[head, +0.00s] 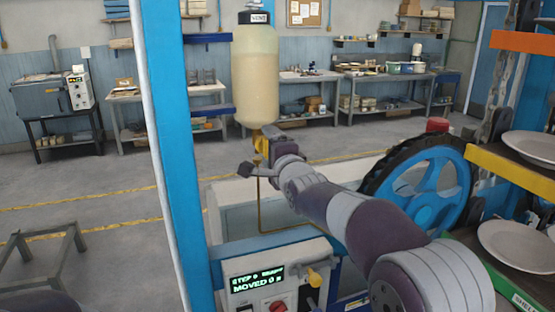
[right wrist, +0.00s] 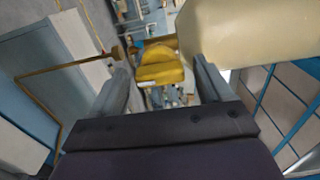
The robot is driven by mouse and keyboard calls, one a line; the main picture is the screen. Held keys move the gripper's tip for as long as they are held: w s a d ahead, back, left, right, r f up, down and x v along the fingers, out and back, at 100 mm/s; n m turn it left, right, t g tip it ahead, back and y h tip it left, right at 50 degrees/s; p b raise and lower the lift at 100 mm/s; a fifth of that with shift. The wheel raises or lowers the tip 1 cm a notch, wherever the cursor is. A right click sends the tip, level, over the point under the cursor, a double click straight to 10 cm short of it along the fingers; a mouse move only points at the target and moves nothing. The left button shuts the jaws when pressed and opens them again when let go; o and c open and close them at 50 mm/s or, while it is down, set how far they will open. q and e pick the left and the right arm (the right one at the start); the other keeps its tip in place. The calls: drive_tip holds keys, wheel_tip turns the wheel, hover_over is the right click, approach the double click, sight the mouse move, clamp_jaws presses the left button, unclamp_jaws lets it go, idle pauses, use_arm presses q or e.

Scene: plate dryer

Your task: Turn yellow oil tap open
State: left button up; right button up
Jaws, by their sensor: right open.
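The yellow oil tap (head: 261,142) is under a tall oil bottle (head: 254,75) filled with pale yellow oil. A thin brass pipe (head: 261,215) runs down below it. My right gripper (head: 257,152) is at the tap, and its hand partly hides the tap in the head view. In the right wrist view the yellow tap (right wrist: 160,68) shows between and just beyond the two open fingers of my right gripper (right wrist: 162,82). I cannot tell whether a finger touches it. My left gripper is not in view.
A blue post (head: 167,120) stands left of the bottle. Below is a control panel (head: 272,290) with a lit display, a red knob and a yellow lever (head: 315,277). A blue wheel (head: 428,190) and shelves with white plates (head: 520,243) stand at right.

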drive_tip(key=b+v, duration=0.4)
drive_tip(key=v, duration=0.8)
drive_tip(key=shift+b, duration=0.35)
drive_tip(key=s+d+f+n+g+h, duration=0.1)
drive_tip(key=s+d+f+n+g, duration=0.2)
drive_tip(key=f, duration=0.4)
drive_tip(key=s+f+n+g+h, duration=0.1)
drive_tip(key=s+f+n+g, duration=0.1)
drive_tip(key=f+n, duration=0.4)
drive_tip(key=s+d+f+n+g+h, duration=0.2)
drive_tip(key=f+g, duration=0.1)
drive_tip(key=f, duration=0.6)
drive_tip(key=s+d+f+n+g, duration=0.2)
drive_tip(key=s+d+f+g, duration=0.2)
drive_tip(key=s+f, duration=0.3)
drive_tip(key=s+d+f+n+g+h, duration=0.1)
drive_tip(key=s+d+f+g, duration=0.3)
drive_tip(key=s+f, duration=0.4)
drive_tip(key=s+d, duration=0.1)
drive_tip(key=s, duration=0.2)
drive_tip(key=shift+s+n+h, duration=0.3)
drive_tip(key=shift+s+n, duration=0.05)
drive_tip(key=shift+n, duration=0.05)
